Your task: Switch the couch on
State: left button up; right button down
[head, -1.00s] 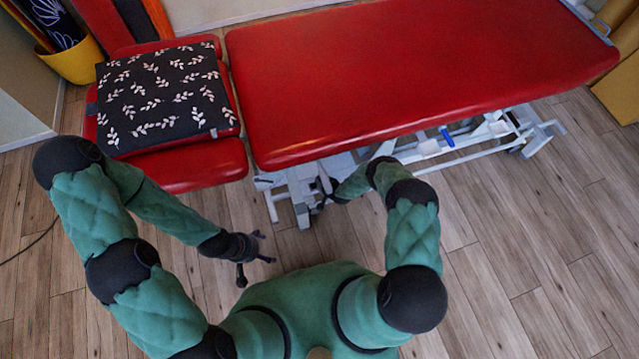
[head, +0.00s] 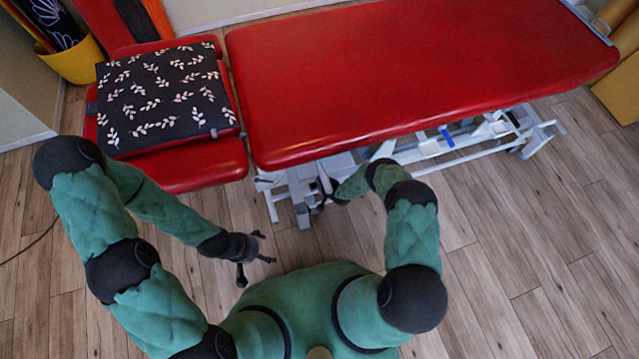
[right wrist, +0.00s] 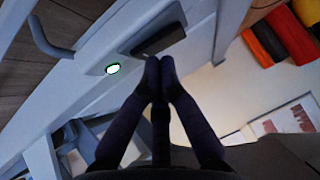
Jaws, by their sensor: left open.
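The red couch (head: 400,70) stands on a white metal frame (head: 300,195) across the back of the head view. My right gripper (head: 320,194) reaches to the frame below the couch's near edge. In the right wrist view its fingers (right wrist: 161,66) are together and empty. Their tips are at the lower edge of a black switch-like part (right wrist: 156,38) on a pale panel (right wrist: 95,60); I cannot tell if they touch it. A small glowing round light (right wrist: 112,69) is left of the tips. My left gripper (head: 258,258) is open and empty above the floor.
A dark leaf-patterned cushion (head: 165,95) lies on the couch's left section. A yellow pot (head: 78,62) stands at the far left. Red and orange rolls (right wrist: 275,40) show in the right wrist view. The wooden floor (head: 540,240) at the right is clear.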

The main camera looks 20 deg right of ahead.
jog(key=shift+r, duration=0.15)
jog(key=shift+a+r+p, duration=0.1)
jog(key=shift+r+p, duration=0.35)
jog(key=shift+r, duration=0.15)
jog(key=shift+a+r+p, duration=0.15)
jog(key=shift+r+p, duration=0.8)
jog(key=shift+r, duration=0.35)
jog(key=shift+a+r+p, duration=0.15)
jog(key=shift+r+p, duration=0.75)
jog(key=shift+r, duration=0.35)
jog(key=shift+f, duration=0.1)
